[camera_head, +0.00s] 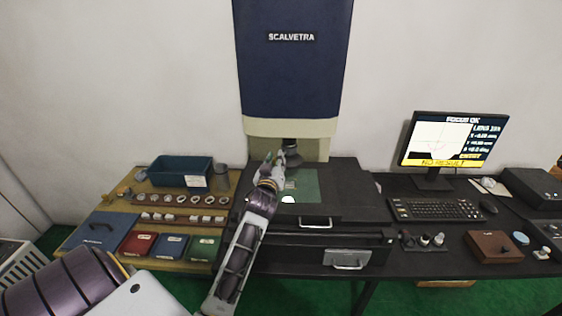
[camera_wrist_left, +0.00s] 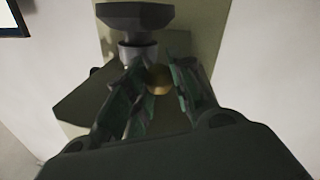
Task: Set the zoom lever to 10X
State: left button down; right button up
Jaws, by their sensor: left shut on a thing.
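The measuring machine's dark blue head (camera_head: 293,70) marked SCALVETRA stands at the centre back, with a dark lens (camera_head: 291,148) under it. The lens also shows at the top of the left wrist view (camera_wrist_left: 137,32). My left gripper (camera_head: 278,160) is just below and left of the lens. In the left wrist view its green-padded fingers (camera_wrist_left: 160,97) are closed in on a round brass knob (camera_wrist_left: 159,79), probably the zoom lever's end. The lever's stem and scale are hidden. The monitor (camera_head: 440,145) shows FOCUS OK and NO RESULT; its lens line is too small to read surely.
A green stage plate (camera_head: 300,187) lies below the gripper. On the left are a blue bin (camera_head: 181,170), a row of rings (camera_head: 180,200) and coloured boxes (camera_head: 172,247). On the right are a keyboard (camera_head: 437,210) and a brown box (camera_head: 493,246).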

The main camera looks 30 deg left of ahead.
pick_arm(q)
jog(key=shift+s+a+r, duration=0.1)
jog(key=shift+a+r, duration=0.15)
jog(key=shift+a, duration=0.65)
jog(key=c, duration=1.4)
grip_release()
jog(key=shift+c, duration=0.2)
jog(key=shift+o, duration=1)
jog(key=shift+a+f, duration=0.1)
jog(key=shift+a, duration=0.05)
jog(key=shift+f, duration=0.15)
jog(key=shift+d, duration=0.2)
